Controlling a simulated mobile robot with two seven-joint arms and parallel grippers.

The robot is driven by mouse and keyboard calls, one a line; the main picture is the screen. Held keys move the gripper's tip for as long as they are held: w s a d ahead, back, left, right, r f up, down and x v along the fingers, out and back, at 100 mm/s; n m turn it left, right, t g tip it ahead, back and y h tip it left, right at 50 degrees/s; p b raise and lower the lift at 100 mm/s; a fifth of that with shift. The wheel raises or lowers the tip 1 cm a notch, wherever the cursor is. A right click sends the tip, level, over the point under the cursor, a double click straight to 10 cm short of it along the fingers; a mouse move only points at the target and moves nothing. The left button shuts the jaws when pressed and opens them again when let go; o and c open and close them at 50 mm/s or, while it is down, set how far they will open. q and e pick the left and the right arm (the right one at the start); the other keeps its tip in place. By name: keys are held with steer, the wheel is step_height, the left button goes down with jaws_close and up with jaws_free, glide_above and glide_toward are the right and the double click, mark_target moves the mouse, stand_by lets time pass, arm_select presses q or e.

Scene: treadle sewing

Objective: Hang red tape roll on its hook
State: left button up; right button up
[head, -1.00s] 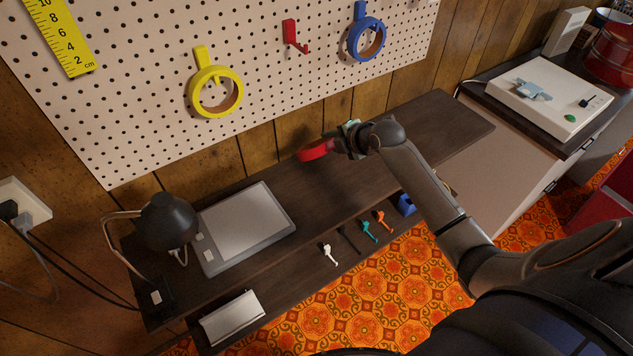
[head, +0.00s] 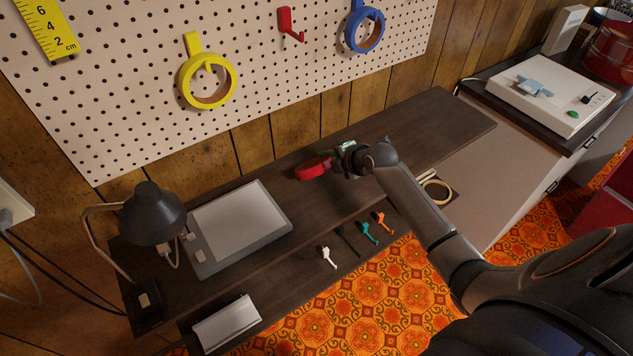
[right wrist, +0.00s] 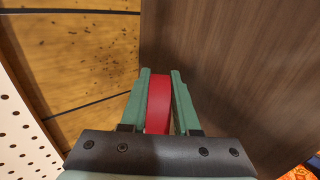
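The red tape roll (head: 313,168) is between the fingers of my right gripper (head: 336,163), low over the dark desk near the wall. In the right wrist view the red tape roll (right wrist: 158,103) stands edge-on between the two green fingers, which look closed on its sides. I cannot tell whether it touches the desk. The red hook (head: 289,25) is on the pegboard, empty, between the yellow and blue rolls. It is above and to the left of my right gripper. My left gripper is not in view.
A yellow roll (head: 207,80) and a blue roll (head: 365,30) hang on the pegboard (head: 130,90). A black lamp (head: 152,213) and a grey tablet (head: 238,226) stand on the desk (head: 430,125) at left. Small coloured pieces lie on the lower shelf.

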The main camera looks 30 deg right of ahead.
steer(key=o, duration=0.3)
steer(key=p+v, duration=0.2)
steer(key=p, duration=0.1)
steer(key=shift+s+r, duration=0.2)
steer(key=shift+r, duration=0.2)
steer(key=p+v, duration=0.1)
steer(key=v, duration=0.3)
steer(key=shift+s+d, duration=0.1)
steer(key=shift+s, duration=0.2)
steer(key=shift+s+r, duration=0.25)
steer(key=shift+r, duration=0.05)
step_height(320, 180, up, 8)
steer(key=s, duration=0.2)
steer(key=shift+s, duration=0.15)
